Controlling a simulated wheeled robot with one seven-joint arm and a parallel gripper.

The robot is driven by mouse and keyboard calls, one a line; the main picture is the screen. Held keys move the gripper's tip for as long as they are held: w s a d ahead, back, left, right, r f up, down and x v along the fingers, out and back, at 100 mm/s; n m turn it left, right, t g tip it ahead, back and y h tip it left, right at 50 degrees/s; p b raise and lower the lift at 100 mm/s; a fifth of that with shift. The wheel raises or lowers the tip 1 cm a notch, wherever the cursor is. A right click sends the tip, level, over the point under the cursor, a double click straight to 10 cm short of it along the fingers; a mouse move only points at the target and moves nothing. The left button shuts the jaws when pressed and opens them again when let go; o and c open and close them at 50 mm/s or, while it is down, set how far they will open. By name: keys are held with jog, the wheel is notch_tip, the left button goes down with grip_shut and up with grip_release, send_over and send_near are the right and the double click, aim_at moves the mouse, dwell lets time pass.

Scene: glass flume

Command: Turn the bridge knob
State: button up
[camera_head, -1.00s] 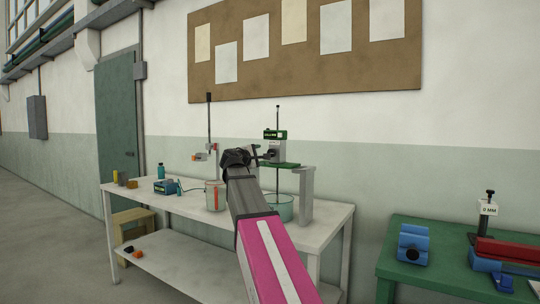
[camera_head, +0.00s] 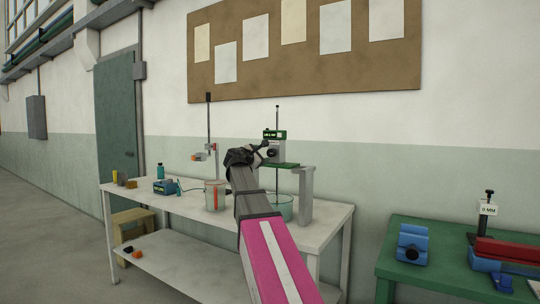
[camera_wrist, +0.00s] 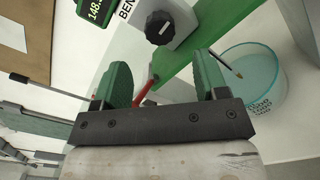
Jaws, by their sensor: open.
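The bridge knob (camera_wrist: 160,28) is a black ribbed knob on the pale block of the bench instrument. In the head view, the same knob (camera_head: 272,153) shows just right of my gripper (camera_head: 262,147). In the wrist view, my gripper (camera_wrist: 162,74) has its two green-padded fingers apart with nothing between them. The knob lies beyond the fingertips, above the gap in the picture, and is not touched. A green bar (camera_wrist: 205,42) runs beside the block, and a digital readout (camera_wrist: 96,10) is cut off at the top edge.
A beaker of bluish liquid (camera_wrist: 252,80) stands close to the right finger, with a thin probe over it. A red lever (camera_wrist: 146,88) shows between the fingers. The white table (camera_head: 328,222) also bears another beaker (camera_head: 214,194) and a blue box (camera_head: 166,187).

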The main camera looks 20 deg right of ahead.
aim_at(270, 153)
jog(key=x, duration=0.8)
jog(key=shift+w, duration=0.1)
jog(key=c, duration=0.9)
